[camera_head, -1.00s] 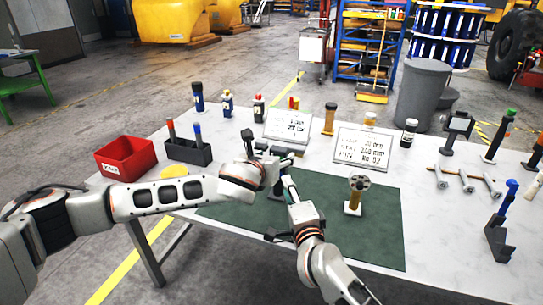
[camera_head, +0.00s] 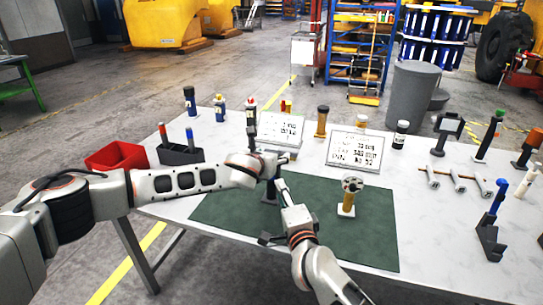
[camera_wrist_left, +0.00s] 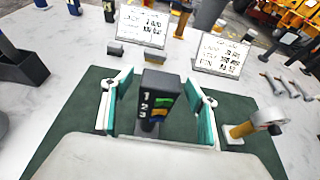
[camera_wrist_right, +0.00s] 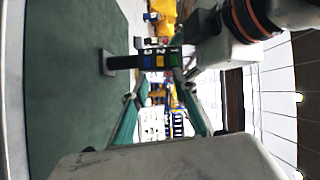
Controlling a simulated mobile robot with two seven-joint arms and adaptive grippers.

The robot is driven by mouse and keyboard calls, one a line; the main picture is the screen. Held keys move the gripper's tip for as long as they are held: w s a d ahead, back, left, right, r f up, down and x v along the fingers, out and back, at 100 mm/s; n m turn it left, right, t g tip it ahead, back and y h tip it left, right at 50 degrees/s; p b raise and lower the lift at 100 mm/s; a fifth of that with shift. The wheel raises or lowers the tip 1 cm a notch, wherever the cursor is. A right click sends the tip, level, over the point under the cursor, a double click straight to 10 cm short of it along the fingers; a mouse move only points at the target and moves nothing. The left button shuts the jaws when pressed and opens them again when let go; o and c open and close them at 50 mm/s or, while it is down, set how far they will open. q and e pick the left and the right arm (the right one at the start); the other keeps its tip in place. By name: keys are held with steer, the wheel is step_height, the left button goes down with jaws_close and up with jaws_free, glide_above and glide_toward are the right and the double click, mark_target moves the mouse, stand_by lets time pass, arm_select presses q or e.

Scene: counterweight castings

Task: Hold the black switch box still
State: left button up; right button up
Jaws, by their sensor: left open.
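The black switch box (camera_wrist_left: 156,92) stands upright on the green mat (camera_wrist_left: 75,118), its face marked 1, 2, 3 beside green, yellow and blue patches. My left gripper (camera_wrist_left: 160,84) is open, with one teal finger on each side of the box and visible gaps. In the head view the box (camera_head: 270,192) is largely hidden by my left gripper (camera_head: 272,168) and right gripper (camera_head: 281,184). In the right wrist view the box (camera_wrist_right: 152,60) lies sideways in the picture, beyond the fingertips. My right gripper (camera_wrist_right: 160,97) is open and empty.
A grey-brown flanged post (camera_head: 348,196) stands on the mat to the right. Two printed signs (camera_head: 355,151) stand behind. A red bin (camera_head: 115,156) and dark holder (camera_head: 181,152) are at left. The mat's front right part is clear.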

arm_select(q)
steer(key=shift+w+d+f, duration=0.1)
steer(key=shift+w, duration=0.15)
steer(key=shift+c, duration=0.3)
